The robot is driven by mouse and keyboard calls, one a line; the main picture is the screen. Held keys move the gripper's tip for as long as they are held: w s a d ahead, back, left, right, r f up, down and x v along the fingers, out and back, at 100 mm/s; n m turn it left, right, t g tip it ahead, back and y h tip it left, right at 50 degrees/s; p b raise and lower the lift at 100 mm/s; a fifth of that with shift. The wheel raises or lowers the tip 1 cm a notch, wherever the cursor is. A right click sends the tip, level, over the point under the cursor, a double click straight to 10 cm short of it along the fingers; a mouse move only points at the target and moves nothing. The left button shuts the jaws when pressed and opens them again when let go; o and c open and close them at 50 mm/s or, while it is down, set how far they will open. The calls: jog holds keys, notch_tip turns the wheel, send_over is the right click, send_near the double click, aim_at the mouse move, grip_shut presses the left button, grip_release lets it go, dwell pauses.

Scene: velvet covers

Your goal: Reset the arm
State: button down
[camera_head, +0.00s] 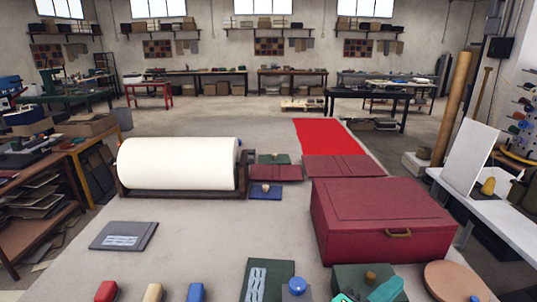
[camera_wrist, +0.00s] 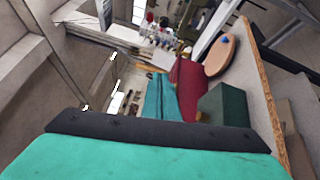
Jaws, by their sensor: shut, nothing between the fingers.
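My gripper (camera_wrist: 155,130) fills the lower part of the wrist view as a broad teal block with a dark front edge. It is shut and holds nothing. The wrist view is tilted and looks out across the room, past a dark green box (camera_wrist: 223,104) and a red box (camera_wrist: 188,85).
A large red box (camera_head: 383,222) with a brass handle stands on the pale table (camera_head: 200,235). A white roll (camera_head: 178,163) lies behind on the left. A grey folder (camera_head: 123,236), a round wooden board (camera_head: 455,281) and several small coloured blocks lie towards the front. The middle left is clear.

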jog(key=s+a+f+n+t+y, duration=0.2)
jog(key=a+f+t+y, duration=0.2)
jog(key=a+f+y, duration=0.4)
jog(key=s+a+f+n+t+y, duration=0.2)
jog(key=a+f+t+y, duration=0.25)
jog(key=f, duration=0.65)
jog(key=s+a+f+m+g+y, duration=0.1)
jog(key=s+a+f+m, duration=0.2)
jog(key=s, duration=0.5)
jog(key=s+a+f+m+g+y, duration=0.1)
jog(key=s+a+f+m, duration=0.2)
jog(key=s+a+m, duration=0.2)
jog(key=s+a+f+m+g+y, duration=0.1)
jog(key=s+a+f+m, duration=0.2)
jog(key=s, duration=0.7)
jog(key=shift+s+a+f+m, duration=0.15)
jog(key=shift+s+a+m, duration=0.25)
jog(key=shift+m, duration=0.5)
